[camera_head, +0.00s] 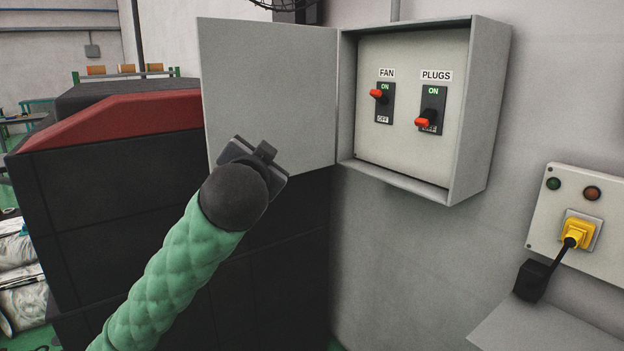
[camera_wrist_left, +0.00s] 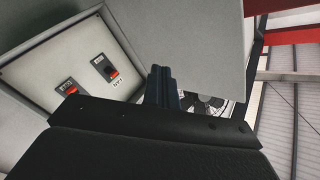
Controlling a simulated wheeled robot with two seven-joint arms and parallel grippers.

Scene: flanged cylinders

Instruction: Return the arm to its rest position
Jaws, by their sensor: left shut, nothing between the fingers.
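My left arm comes in from the lower left in the head view. My left gripper (camera_head: 264,150) is shut and empty, in front of the lower part of the open cabinet door (camera_head: 265,75). I cannot tell whether it touches the door. In the left wrist view the closed fingers (camera_wrist_left: 163,88) point up, with the door (camera_wrist_left: 185,40) beyond them. The FAN switch (camera_head: 384,103) has its red lever up by ON. The PLUGS switch (camera_head: 431,108) has its red lever down by OFF. My right gripper is in neither view.
The grey electrical cabinet (camera_head: 480,110) is fixed to the wall, right of my gripper. A dark block with a red top (camera_head: 110,118) stands behind my arm. Bare wall lies below the cabinet.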

